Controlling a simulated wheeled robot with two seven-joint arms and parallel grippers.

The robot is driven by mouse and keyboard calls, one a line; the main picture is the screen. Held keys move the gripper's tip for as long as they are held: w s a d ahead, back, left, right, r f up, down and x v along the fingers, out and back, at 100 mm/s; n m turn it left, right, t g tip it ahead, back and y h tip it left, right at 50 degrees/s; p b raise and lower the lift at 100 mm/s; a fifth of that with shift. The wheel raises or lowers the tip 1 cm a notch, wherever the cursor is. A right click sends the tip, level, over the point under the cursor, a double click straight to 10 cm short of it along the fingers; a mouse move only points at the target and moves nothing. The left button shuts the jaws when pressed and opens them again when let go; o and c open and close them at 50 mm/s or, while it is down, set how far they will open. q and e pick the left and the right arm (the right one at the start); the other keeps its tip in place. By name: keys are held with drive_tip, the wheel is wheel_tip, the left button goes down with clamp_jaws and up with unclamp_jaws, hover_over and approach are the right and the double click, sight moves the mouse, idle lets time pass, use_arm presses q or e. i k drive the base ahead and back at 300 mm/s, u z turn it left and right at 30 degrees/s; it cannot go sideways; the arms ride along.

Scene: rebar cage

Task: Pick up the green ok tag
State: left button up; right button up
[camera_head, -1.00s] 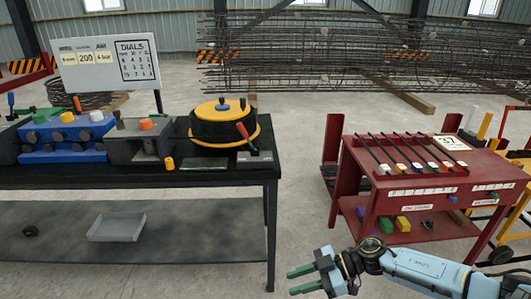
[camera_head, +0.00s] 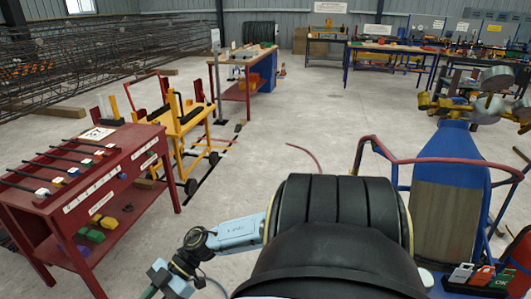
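The green ok tag (camera_head: 503,279) is in the lower right corner, at the right end of a short row of tags in a dark holder (camera_head: 468,290). An orange tag (camera_head: 483,275) and a white tag (camera_head: 461,272) stand to its left.
A blue-framed cart (camera_head: 447,170) with a red rail (camera_head: 440,161) stands behind the tags. A red table (camera_head: 90,185) and a yellow stand (camera_head: 183,118) are at left. My own black ribbed arm part fills the lower middle. Open concrete floor lies between.

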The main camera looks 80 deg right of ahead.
sight(500, 280)
drive_tip(key=k, duration=1.95)
drive_tip(key=z, duration=2.2)
drive_tip(key=i, duration=0.5)
drive_tip(key=u, duration=0.05)
